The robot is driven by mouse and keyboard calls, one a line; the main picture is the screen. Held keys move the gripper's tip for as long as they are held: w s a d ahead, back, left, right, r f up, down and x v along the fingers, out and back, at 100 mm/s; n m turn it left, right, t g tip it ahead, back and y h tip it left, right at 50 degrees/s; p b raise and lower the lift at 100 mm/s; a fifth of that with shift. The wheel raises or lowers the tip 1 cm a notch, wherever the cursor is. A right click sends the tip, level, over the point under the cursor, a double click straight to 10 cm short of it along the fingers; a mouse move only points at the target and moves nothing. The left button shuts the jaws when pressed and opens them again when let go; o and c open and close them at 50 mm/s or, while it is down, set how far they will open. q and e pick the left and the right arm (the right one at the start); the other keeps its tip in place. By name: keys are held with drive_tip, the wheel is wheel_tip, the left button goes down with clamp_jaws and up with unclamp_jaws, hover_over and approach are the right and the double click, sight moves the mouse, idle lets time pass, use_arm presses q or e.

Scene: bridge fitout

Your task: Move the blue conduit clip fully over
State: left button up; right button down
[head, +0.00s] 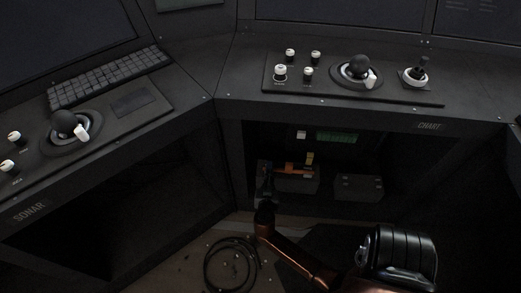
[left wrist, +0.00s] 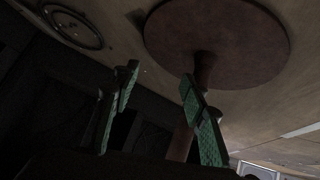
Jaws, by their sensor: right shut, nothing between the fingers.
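I cannot make out the blue conduit clip in either view. In the head view my right gripper (head: 266,172) reaches into the dark opening under the chart console. It is shut and empty, close to the left end of an orange piece (head: 297,171) that sits by a dark box. Whether it touches that piece I cannot tell. My left gripper (left wrist: 160,76) shows only in the left wrist view. Its two green-padded fingers are apart with nothing between them, and a round brown disc on a post (left wrist: 216,28) stands beyond.
A yellow piece (head: 310,158), a green display (head: 337,137) and a second dark box (head: 358,187) are in the opening. A black cable coil (head: 231,264) lies on the floor. The console's front edge overhangs the opening.

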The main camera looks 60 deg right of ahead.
use_arm(q)
drive_tip(key=shift+s+a+f+t+b, duration=0.2)
drive_tip(key=shift+s+f+b, duration=0.1)
drive_tip(key=shift+s+f, duration=0.1)
drive_tip(key=shift+s+a+f+t+b, duration=0.2)
drive_tip(key=shift+s+f+b, duration=0.1)
drive_tip(key=shift+f, duration=0.1)
use_arm(e)
drive_tip(key=f, duration=0.2)
drive_tip(key=a+f, duration=0.1)
drive_tip(key=shift+s+f, duration=0.1)
drive_tip(key=shift+s, duration=0.25)
use_arm(q)
drive_tip(key=shift+w+d+r, duration=0.1)
drive_tip(key=shift+r, duration=0.05)
use_arm(e)
wheel_tip(320, 180, up, 13)
drive_tip(key=h, duration=0.1)
drive_tip(key=shift+w+d, duration=0.3)
drive_tip(key=shift+d, duration=0.05)
